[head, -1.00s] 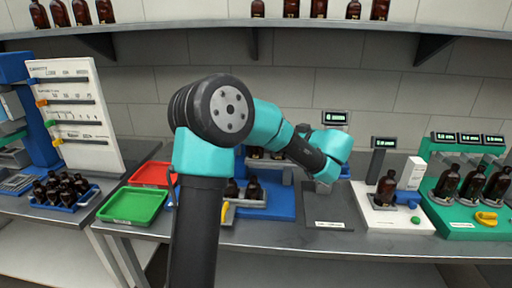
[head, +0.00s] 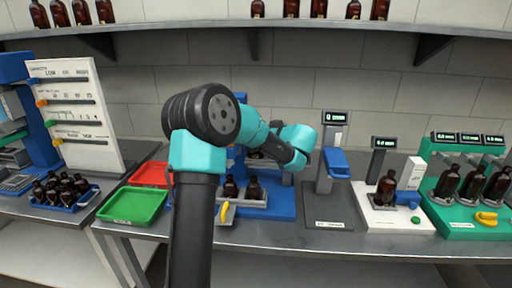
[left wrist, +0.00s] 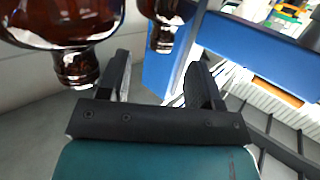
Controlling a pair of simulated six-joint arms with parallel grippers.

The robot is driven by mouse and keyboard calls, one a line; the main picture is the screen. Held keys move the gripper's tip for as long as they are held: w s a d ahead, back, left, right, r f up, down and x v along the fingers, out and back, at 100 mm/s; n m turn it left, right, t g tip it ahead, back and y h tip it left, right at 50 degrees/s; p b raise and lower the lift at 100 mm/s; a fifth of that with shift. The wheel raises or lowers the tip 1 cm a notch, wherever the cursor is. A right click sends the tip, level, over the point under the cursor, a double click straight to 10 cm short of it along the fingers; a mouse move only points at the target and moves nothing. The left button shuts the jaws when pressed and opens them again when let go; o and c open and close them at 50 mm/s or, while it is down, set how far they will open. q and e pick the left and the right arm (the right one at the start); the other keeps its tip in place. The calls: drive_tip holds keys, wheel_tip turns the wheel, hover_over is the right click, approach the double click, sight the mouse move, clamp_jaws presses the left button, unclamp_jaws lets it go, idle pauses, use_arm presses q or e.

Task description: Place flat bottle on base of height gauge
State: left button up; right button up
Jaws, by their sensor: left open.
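The height gauge (head: 325,182) stands right of centre in the head view, with a lit display, a blue head and a dark flat base (head: 330,208). The base is bare. Amber bottles (head: 253,189) stand in a grey holder on a blue stand left of the gauge. I cannot tell which bottle is the flat one. In the left wrist view, my left gripper (left wrist: 160,82) is open and empty. One bottle (left wrist: 165,30) points neck-first between its fingers, and a larger-looking bottle (left wrist: 55,30) is beside the left finger. In the head view my arm hides the gripper.
Left are a green tray (head: 132,205), a red tray (head: 152,174) and a blue crate of bottles (head: 66,192). Right of the gauge are a white scale with a bottle (head: 386,187) and a green station (head: 470,220). A bottle shelf (head: 290,28) runs above.

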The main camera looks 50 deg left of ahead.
use_arm(q)
drive_tip(key=shift+a, duration=0.25)
drive_tip(key=shift+x, duration=2.5)
drive_tip(key=shift+s+f, duration=0.1)
drive_tip(key=shift+c, duration=0.4)
clamp_jaws()
